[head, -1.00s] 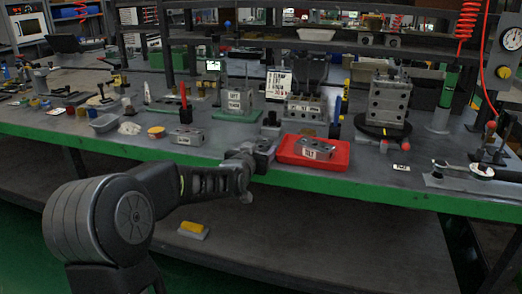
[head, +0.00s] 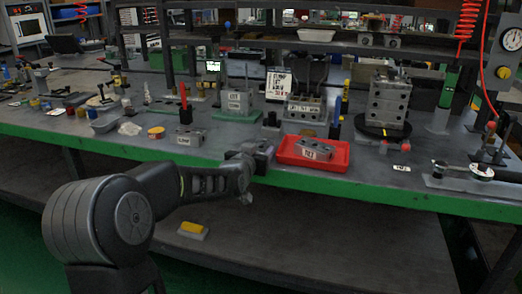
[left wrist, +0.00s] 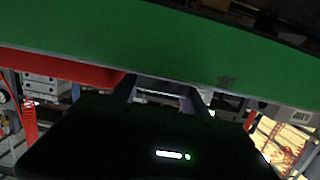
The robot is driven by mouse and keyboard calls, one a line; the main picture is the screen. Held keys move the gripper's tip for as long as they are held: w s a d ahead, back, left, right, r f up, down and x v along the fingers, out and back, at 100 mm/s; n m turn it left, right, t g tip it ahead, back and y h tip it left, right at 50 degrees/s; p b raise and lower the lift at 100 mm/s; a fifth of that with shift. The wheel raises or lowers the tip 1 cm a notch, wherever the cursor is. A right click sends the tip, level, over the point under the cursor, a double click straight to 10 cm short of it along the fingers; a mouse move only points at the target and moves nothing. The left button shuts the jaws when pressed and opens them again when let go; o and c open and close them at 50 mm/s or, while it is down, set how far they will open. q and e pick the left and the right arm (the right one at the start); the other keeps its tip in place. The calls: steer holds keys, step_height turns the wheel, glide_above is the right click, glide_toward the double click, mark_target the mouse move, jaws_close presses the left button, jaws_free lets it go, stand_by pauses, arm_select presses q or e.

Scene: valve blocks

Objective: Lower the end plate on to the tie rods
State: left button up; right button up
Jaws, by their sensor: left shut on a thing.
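My left gripper (head: 262,152) is at the bench's green front edge, just left of the red tray. In the left wrist view its two fingers (left wrist: 158,94) stand apart with a grey piece (left wrist: 160,87) between them. The gripper is shut on this piece, mostly hidden; I cannot tell whether it is the end plate. A stack of grey valve blocks (head: 388,98) stands upright on a dark round turntable (head: 366,128), well to the right of and behind the gripper. I cannot make out tie rods on it. My right gripper is not in view.
The red tray (head: 340,162) holds a labelled grey block (head: 312,149). Another labelled block (head: 186,136) lies to the left. A labelled grey block on green (head: 238,102) and a block with several ports (head: 304,109) stand behind. A gauge assembly (head: 464,172) lies at right.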

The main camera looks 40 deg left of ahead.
mark_target(259, 150)
arm_select(q)
jaws_close()
steer(key=shift+r, duration=0.1)
step_height(259, 150, up, 10)
steer(key=p, duration=0.4)
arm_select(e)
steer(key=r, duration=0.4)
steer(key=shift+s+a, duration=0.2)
